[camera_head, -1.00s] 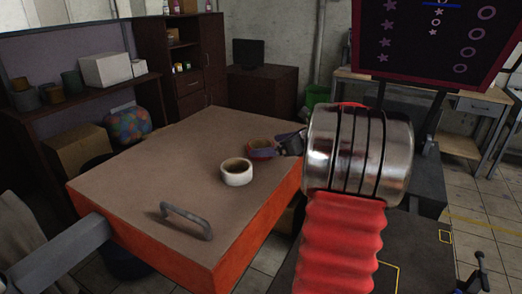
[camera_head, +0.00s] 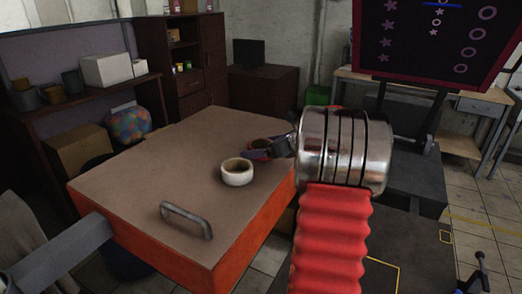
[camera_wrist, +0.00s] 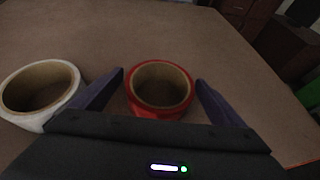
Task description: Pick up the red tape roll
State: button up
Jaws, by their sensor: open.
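The red tape roll (camera_wrist: 160,110) lies flat on the brown table top, its cardboard core facing up in the wrist view. My gripper (camera_wrist: 161,78) is open, with one dark purple finger to the left of the roll and one to the right. Gaps show between the fingers and the roll, so it is not gripped. In the head view my gripper (camera_head: 262,149) is low over the table's right side and mostly hides the red roll there.
A white tape roll (camera_head: 237,172) lies just left of the red one; it also shows in the wrist view (camera_wrist: 70,103), close to the left finger. A grey handle (camera_head: 187,218) stands at the table's front. The table's left half (camera_head: 135,165) is clear.

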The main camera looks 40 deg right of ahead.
jog(key=shift+c, duration=0.6)
jog(key=c, duration=1.1)
jog(key=shift+o, duration=0.2)
notch_tip(320, 180, up, 10)
